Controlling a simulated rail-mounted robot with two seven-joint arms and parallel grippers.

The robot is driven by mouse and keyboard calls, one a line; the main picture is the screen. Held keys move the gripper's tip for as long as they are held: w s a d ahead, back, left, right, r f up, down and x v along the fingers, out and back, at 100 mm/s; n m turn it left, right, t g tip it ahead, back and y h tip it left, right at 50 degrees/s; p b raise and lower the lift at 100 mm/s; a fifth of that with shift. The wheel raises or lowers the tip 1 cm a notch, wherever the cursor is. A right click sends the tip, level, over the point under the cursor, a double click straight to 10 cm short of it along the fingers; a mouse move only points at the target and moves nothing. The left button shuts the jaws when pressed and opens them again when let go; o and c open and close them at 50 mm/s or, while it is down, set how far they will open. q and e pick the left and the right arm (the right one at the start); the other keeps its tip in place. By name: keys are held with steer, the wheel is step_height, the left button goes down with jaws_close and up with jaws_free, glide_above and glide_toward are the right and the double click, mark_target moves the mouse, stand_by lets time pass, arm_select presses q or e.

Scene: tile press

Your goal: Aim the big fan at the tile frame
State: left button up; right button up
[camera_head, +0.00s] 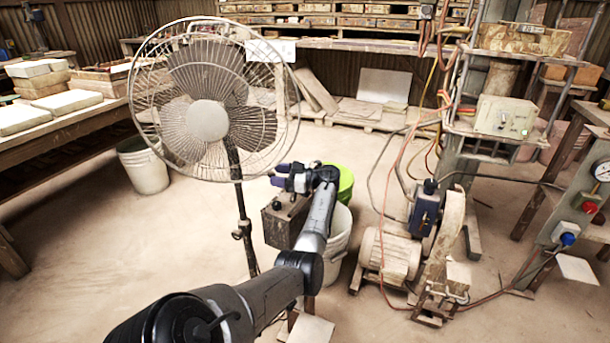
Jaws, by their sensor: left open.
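The big fan (208,120) stands left of centre on a dark pole (240,210). Its round wire cage and pale hub face toward me. My left gripper (277,174) is open and empty, just right of the fan's pole and near the lower right of the cage. Its fingers point left toward the fan; I cannot tell whether they touch it. I cannot tell for sure which thing is the tile frame. My right gripper is not in view.
A metal box (282,222), a green bucket (346,182) and a white bucket (338,240) are close to my left forearm. A motor (392,256) with hoses stands right of centre beside the press (470,150). Open floor (120,260) lies left of the fan.

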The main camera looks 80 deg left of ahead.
arm_select(q)
steer(key=p+v, duration=0.2)
steer(key=v, duration=0.9)
steer(key=shift+s, duration=0.1)
